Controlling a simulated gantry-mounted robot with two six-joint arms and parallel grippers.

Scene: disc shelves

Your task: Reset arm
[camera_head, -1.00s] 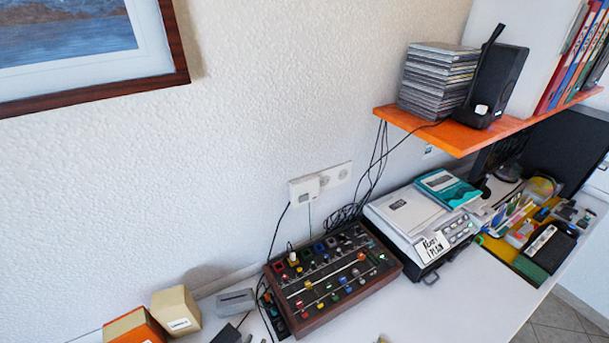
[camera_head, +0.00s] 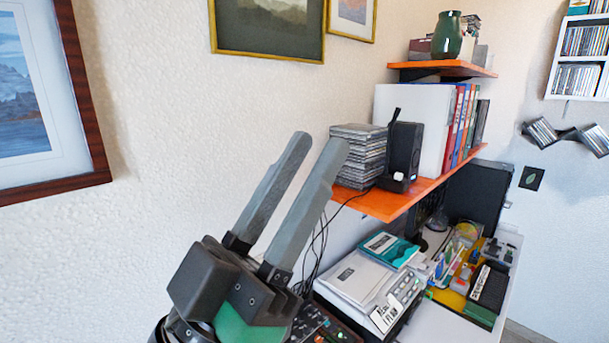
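My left gripper (camera_head: 320,145) is in the middle of the head view, pointing up and to the right. Its two long grey fingers stand apart with nothing between them, so it is open and empty. Its fingertips appear in front of the wall, just left of the stack of disc cases (camera_head: 357,157) on the lower orange shelf (camera_head: 385,205). I cannot tell the depth gap between them. The gripper body hides much of the mixer panel (camera_head: 322,328) on the desk. My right gripper is not in view.
A black speaker (camera_head: 402,152) and upright binders (camera_head: 463,125) share the lower shelf. A higher orange shelf (camera_head: 445,69) holds a green vase (camera_head: 447,36). A grey-white machine (camera_head: 352,278) and a tray of small items (camera_head: 458,298) fill the desk. A framed picture (camera_head: 80,160) hangs at left.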

